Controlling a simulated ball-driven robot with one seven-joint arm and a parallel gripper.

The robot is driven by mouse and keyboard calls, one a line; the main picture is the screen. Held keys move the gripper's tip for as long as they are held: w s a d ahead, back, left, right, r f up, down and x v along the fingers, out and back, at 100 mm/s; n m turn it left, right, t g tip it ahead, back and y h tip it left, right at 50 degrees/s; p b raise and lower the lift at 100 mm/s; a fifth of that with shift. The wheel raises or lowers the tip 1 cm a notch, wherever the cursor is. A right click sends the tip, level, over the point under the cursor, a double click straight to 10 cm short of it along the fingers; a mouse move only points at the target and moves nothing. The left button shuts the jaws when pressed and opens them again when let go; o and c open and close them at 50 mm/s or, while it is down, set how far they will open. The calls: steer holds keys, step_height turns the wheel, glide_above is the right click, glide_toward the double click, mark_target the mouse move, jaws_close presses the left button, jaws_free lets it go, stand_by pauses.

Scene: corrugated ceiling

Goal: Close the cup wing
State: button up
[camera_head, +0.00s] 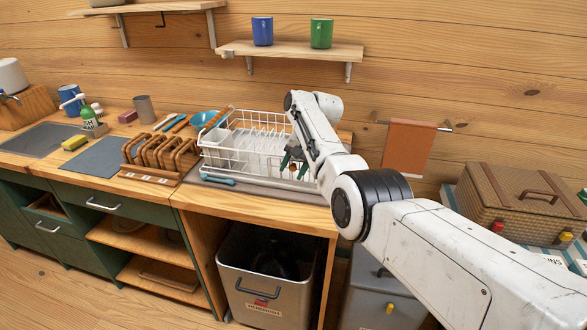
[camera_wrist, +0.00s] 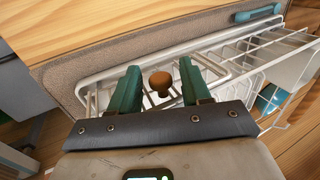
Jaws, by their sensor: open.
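A white wire dish rack (camera_head: 250,140) stands on a grey mat on the counter. In the wrist view, a wire frame (camera_wrist: 98,86) at the near end of the rack, likely the cup wing, lies below my gripper. A round brown knob (camera_wrist: 160,81) shows between the two green fingers of my gripper (camera_wrist: 158,70). The fingers are apart, and I cannot tell whether they touch the knob. In the head view my gripper (camera_head: 293,162) is at the right end of the rack, and the arm hides part of the wing.
A blue-handled tool (camera_head: 217,180) lies along the mat's front edge; it also shows in the wrist view (camera_wrist: 257,13). Wooden holders (camera_head: 160,155) stand left of the rack. A shelf (camera_head: 290,50) with two mugs is above. A metal bin (camera_head: 266,275) sits under the counter.

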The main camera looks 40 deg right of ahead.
steer(key=v, duration=1)
steer(key=shift+r+b, duration=0.3)
steer(key=shift+b, duration=0.05)
steer(key=shift+s+d, duration=0.1)
